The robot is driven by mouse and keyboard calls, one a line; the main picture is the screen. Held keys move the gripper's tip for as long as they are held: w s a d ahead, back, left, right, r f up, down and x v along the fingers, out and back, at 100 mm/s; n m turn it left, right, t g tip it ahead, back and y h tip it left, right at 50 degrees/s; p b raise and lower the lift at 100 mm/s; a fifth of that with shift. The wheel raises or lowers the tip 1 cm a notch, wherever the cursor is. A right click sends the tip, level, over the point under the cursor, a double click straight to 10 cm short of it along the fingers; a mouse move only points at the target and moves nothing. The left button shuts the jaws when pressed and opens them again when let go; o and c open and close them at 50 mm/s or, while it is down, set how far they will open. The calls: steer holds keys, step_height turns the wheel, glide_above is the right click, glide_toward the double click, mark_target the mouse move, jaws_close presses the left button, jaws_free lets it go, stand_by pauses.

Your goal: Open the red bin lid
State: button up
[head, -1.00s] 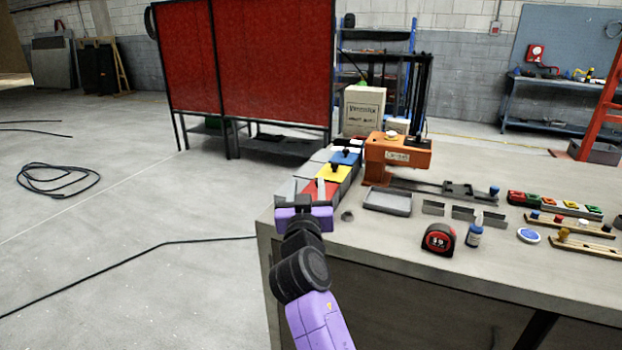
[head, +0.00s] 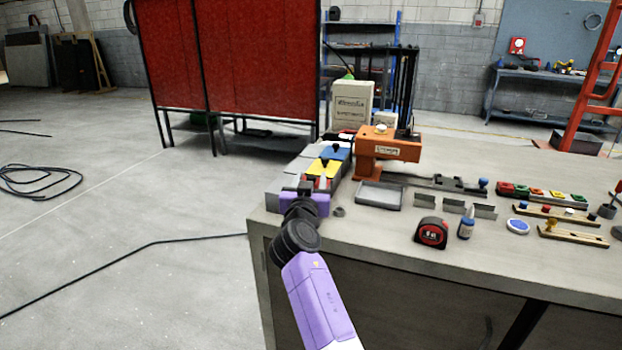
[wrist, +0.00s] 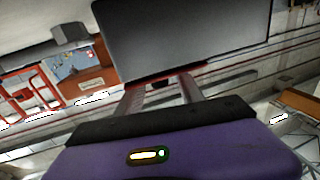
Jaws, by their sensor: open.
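A row of grey bins stands at the left end of the bench. The red lid (head: 322,183) is the nearest coloured one, with the yellow lid (head: 325,168) and blue lid (head: 337,153) behind it. My gripper (head: 314,184) is open at the red lid and hides much of it. I cannot tell whether they touch. In the wrist view my two fingers (wrist: 163,88) are apart. A dark grey panel (wrist: 185,35) with a thin red lower edge lies just beyond their tips; I cannot tell whether it belongs to the red bin.
An orange machine (head: 388,150) and a grey tray (head: 379,195) stand right of the bins. Floor left of the bench is open, with black cables.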

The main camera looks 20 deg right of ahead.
steer(key=shift+w+d, duration=0.2)
steer(key=shift+w, duration=0.25)
jaws_close()
stand_by(1.2)
